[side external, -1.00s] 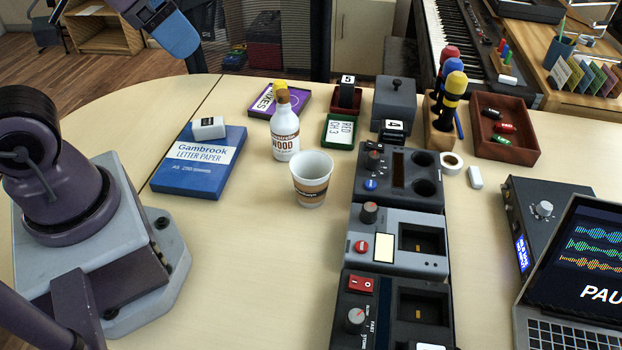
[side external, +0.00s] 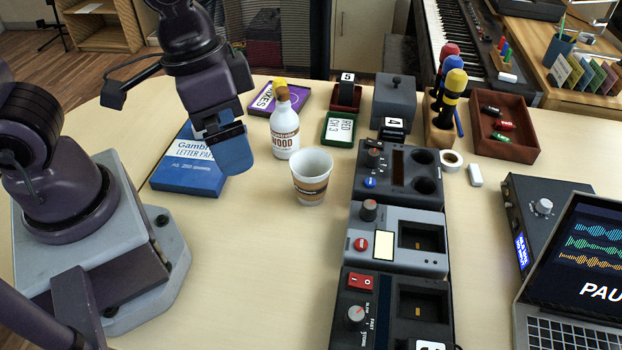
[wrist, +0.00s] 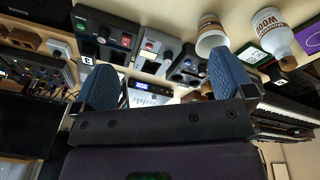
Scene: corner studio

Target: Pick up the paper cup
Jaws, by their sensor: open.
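The paper cup (side external: 312,178) is white with a brown printed band and stands upright, mouth up, on the table left of the row of grey devices. It also shows in the wrist view (wrist: 210,36), upside down at the top. My gripper (side external: 232,150) is over the blue letter paper box, to the left of the cup and apart from it. In the wrist view its two blue fingers (wrist: 160,88) are spread with nothing between them. The white bottle with a cork-coloured top (side external: 284,128) stands just behind the cup.
The blue letter paper box (side external: 185,178) lies partly hidden behind my gripper. Grey devices with knobs (side external: 400,238) form a row right of the cup. A green-framed card (side external: 340,129) and a purple box (side external: 263,100) lie behind. The table in front of the cup is clear.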

